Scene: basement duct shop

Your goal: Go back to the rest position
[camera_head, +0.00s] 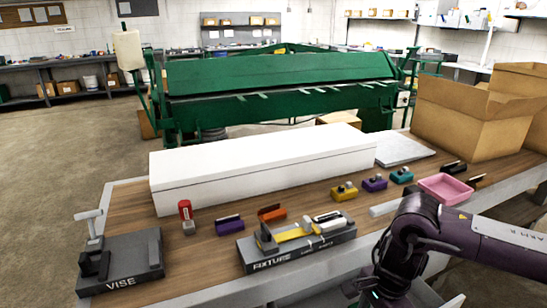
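My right arm (412,235) comes in from the right edge, bends at a dark joint and drops to the bottom edge. Its fingers do not show; they are out of frame or hidden by the arm. My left arm and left gripper are not in view. On the wooden bench (195,270), a grey fixture (297,250) labelled FIXTURE bears a yellow piece (293,234) and a white-and-black part. A dark vise (122,262) labelled VISE stands at the left front corner. My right arm is right of the fixture, over the bench's front edge.
A long white box (262,165) lies along the back of the bench. A red-topped item (185,210), a purple block (229,225) and an orange block (271,212) stand before it. A pink tray (445,189), several small blocks and cardboard boxes (470,115) are at right.

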